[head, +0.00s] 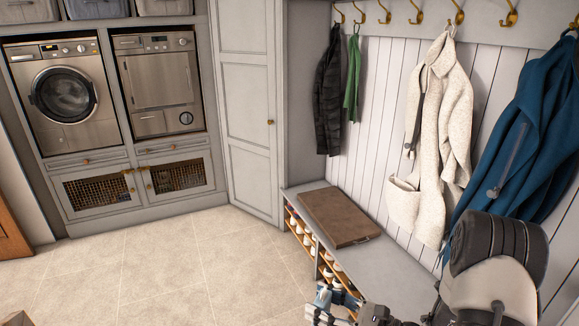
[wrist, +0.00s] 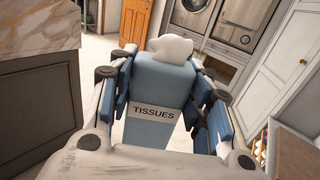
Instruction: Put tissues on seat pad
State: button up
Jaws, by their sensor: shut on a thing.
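The tissues (wrist: 160,85) are a blue box with a white tissue sticking out of the top and a "TISSUES" label. My gripper (wrist: 165,100) is shut on the box, with its fingers on both sides. In the head view my gripper (head: 335,308) is at the bottom edge, partly cut off, with only a little of the blue box showing. The seat pad (head: 338,217) is a flat brown pad lying on the grey bench, bare on top. It lies beyond my gripper in the head view. A brown surface at the lower right of the wrist view looks like the pad (wrist: 296,150).
The bench (head: 395,275) has shoe cubbies (head: 302,235) below. Coats hang above it, a cream one (head: 440,120) and a blue one (head: 525,120). A marble-topped counter (wrist: 35,35) stands at the left in the wrist view. The tiled floor (head: 170,270) is clear.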

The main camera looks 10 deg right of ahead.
aim_at(338, 212)
jog(key=i+z, duration=0.1)
jog(key=i, duration=1.8)
jog(key=i+j+z, duration=0.1)
jog(key=i, duration=1.75)
